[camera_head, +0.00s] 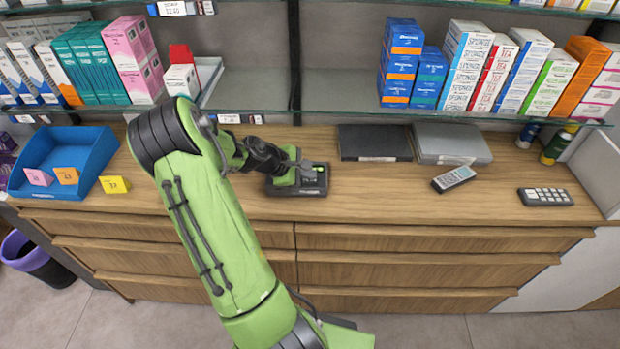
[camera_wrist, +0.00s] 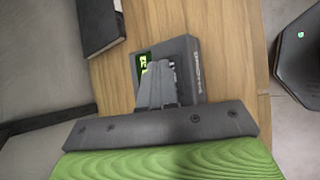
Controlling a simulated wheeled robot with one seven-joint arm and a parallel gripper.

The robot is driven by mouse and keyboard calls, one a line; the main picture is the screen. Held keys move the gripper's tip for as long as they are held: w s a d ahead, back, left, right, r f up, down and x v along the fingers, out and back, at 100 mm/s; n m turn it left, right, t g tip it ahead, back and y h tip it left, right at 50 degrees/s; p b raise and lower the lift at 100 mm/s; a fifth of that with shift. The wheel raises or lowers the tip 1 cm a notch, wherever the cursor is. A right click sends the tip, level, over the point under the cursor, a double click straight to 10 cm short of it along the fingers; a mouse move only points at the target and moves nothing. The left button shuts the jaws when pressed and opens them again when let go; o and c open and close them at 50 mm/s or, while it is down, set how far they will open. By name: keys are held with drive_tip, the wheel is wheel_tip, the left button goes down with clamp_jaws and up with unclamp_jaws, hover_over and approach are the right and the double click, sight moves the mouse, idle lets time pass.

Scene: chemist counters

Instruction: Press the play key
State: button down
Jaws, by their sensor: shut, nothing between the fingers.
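A small dark device (camera_head: 311,187) lies on the wooden counter, under the end of my arm. In the wrist view the device (camera_wrist: 192,83) shows a lit green display (camera_wrist: 143,68) and pale lettering along one edge. My gripper (camera_head: 304,168) is shut and empty, pointing down over the device. Its fingers (camera_wrist: 158,72) cover part of the device's face in the wrist view. I cannot make out the play key, and I cannot tell whether the fingertips touch the device.
A black flat box (camera_head: 375,143) and a grey one (camera_head: 450,144) lie to the right, with a handheld remote (camera_head: 453,178) and a keypad (camera_head: 545,197). A blue tray (camera_head: 62,150) stands at left. A glass shelf (camera_head: 350,115) with boxes overhangs the counter's back.

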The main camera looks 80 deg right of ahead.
sight(307, 182)
drive_tip(key=shift+r, duration=0.4)
wheel_tip(307, 182, up, 5)
drive_tip(key=p, duration=0.5)
drive_tip(key=shift+r, duration=0.1)
idle(0.7)
